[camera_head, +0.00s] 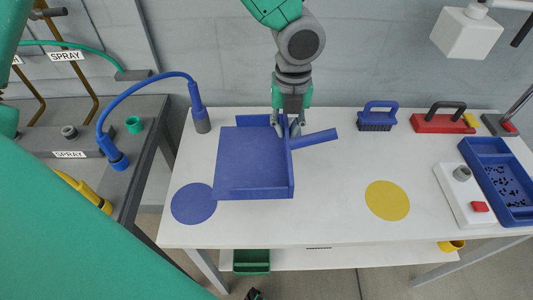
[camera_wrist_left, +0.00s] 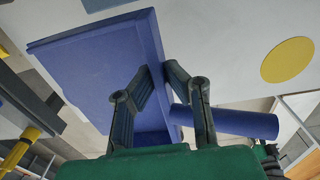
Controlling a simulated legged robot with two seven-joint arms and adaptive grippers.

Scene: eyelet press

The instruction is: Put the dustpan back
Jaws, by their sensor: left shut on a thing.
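The blue dustpan (camera_head: 255,165) is over the left half of the white table in the head view, its tray open upward and its handle (camera_head: 315,138) pointing right. My left gripper (camera_head: 289,130) comes down from the top and is shut on the dustpan's wall beside the handle. In the left wrist view, the fingers (camera_wrist_left: 163,95) straddle the wall of the dustpan (camera_wrist_left: 100,70), with the handle (camera_wrist_left: 235,122) to the right. I cannot tell whether the dustpan touches the table.
A blue disc (camera_head: 193,204) and a yellow disc (camera_head: 387,200) mark the white table (camera_head: 330,215). A blue brush (camera_head: 377,116), a red-based tool (camera_head: 443,119) and a blue tray (camera_head: 498,180) stand to the right. A blue hose tool (camera_head: 201,118) stands at the table's back left. The table's middle is clear.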

